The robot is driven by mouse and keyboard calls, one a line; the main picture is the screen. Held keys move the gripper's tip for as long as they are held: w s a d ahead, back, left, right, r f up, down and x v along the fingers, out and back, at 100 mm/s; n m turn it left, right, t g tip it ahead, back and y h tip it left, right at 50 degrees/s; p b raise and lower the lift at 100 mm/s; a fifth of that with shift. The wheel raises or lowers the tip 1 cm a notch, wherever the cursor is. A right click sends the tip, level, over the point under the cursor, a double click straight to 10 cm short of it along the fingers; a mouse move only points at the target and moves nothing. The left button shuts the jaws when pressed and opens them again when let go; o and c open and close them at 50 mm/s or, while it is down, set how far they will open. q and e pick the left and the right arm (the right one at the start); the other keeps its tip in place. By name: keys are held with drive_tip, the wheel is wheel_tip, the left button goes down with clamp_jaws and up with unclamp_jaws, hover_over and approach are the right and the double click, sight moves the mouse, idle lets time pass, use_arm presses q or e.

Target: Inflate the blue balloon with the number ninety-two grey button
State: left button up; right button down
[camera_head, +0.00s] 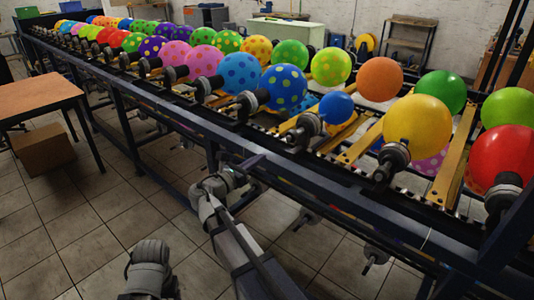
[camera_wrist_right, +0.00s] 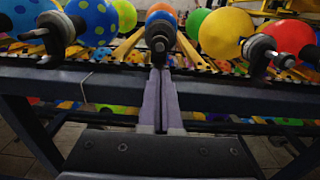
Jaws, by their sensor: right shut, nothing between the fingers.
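The small plain blue balloon (camera_head: 336,107) sits on a dark round nozzle (camera_head: 310,124) in the front row of the rack. In the right wrist view, the nozzle (camera_wrist_right: 159,38) partly hides the blue balloon (camera_wrist_right: 161,16). My right gripper (camera_head: 240,168) is at the rack's front rail, below and left of that nozzle in the head view. In the wrist view, its two pale fingers (camera_wrist_right: 160,72) are together and empty, pointing toward the nozzle. No grey button or number can be made out. My left gripper does not show; only part of my left arm is at the bottom.
The long dark rack (camera_head: 300,165) carries several coloured balloons, with a blue dotted balloon (camera_head: 284,87) left of the blue one and a yellow balloon (camera_head: 417,122) to its right. A wooden table (camera_head: 38,95) and a cardboard box (camera_head: 45,148) stand left. Tiled floor in front is open.

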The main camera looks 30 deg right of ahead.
sight(288, 139)
drive_tip(key=x, duration=1.2)
drive_tip(key=shift+w+d, duration=0.2)
drive_tip(key=shift+d, duration=0.1)
